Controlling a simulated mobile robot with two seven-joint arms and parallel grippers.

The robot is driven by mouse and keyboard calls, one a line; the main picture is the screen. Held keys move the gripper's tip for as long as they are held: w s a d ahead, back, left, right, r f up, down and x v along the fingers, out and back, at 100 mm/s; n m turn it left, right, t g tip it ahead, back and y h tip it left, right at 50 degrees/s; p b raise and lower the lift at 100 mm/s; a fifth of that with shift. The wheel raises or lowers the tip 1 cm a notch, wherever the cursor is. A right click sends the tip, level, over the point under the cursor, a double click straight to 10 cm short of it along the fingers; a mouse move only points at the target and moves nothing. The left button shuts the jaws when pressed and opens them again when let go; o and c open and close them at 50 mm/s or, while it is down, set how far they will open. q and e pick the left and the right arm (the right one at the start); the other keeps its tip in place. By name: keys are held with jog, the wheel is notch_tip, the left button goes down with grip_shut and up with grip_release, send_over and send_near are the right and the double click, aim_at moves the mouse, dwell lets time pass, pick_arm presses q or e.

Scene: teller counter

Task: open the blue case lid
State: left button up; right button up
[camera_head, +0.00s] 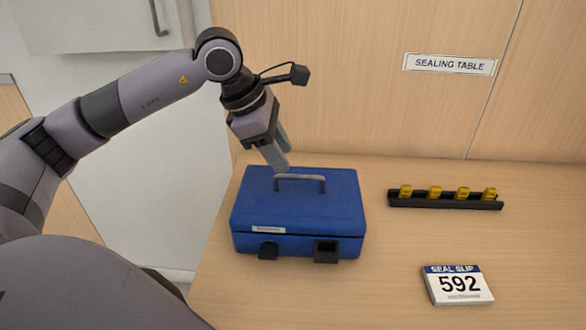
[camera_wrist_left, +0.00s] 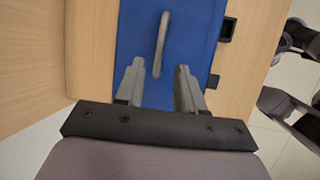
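The blue case (camera_head: 298,214) sits on the wooden table with its lid (camera_head: 320,205) shut. A grey handle (camera_head: 300,178) stands on top of the lid, and two black fittings are on the front side. My left gripper (camera_head: 280,165) is at the back left of the lid, close to the handle. In the left wrist view the gripper (camera_wrist_left: 156,85) has its fingers apart over the blue lid (camera_wrist_left: 195,40), with the handle (camera_wrist_left: 161,45) ahead between them and nothing held. Whether the fingertips touch the lid I cannot tell. My right gripper is not in the head view.
A black rack (camera_head: 445,201) with several yellow pieces lies right of the case. A seal slip block (camera_head: 457,286) reading 592 lies at the front right. A wooden panel with a "SEALING TABLE" sign (camera_head: 449,64) stands behind. The table between case and rack is clear.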

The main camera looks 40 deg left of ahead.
aim_at(296, 175)
pick_arm(q)
jog(key=x, duration=0.4)
jog(key=shift+w+d+f, duration=0.15)
jog(key=shift+w+f, duration=0.05)
jog(key=shift+f, duration=0.25)
jog(key=shift+c, duration=0.3)
grip_shut()
jog(key=shift+r, duration=0.15)
